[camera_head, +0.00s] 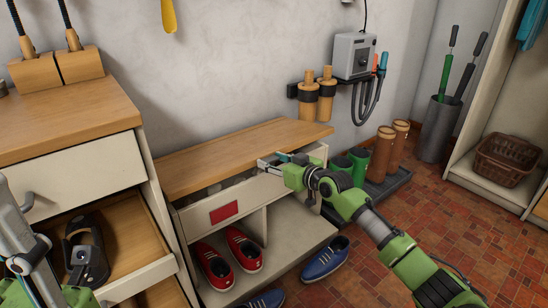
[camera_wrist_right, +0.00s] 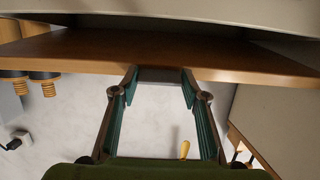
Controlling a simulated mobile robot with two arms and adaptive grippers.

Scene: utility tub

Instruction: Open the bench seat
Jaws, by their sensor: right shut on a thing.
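The bench seat (camera_head: 240,150) is a wooden lid on a cream bench in the head view. It is raised a little: a dark gap with some grey contents shows between it and the front panel. My right gripper (camera_head: 274,164) is at the lid's front edge, towards its right end, and is shut on it. In the right wrist view, the fingers (camera_wrist_right: 160,78) reach the edge of the brown wooden lid (camera_wrist_right: 110,50). Parts of my left arm show at the lower left of the head view, but its gripper fingers do not.
A wooden-topped cabinet (camera_head: 60,120) with an open drawer (camera_head: 135,250) stands left of the bench. Red shoes (camera_head: 213,265) are in the lower shelf, and a blue shoe (camera_head: 326,258) is in front. A boot tray (camera_head: 390,185) is to the right. Open tiled floor lies at right.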

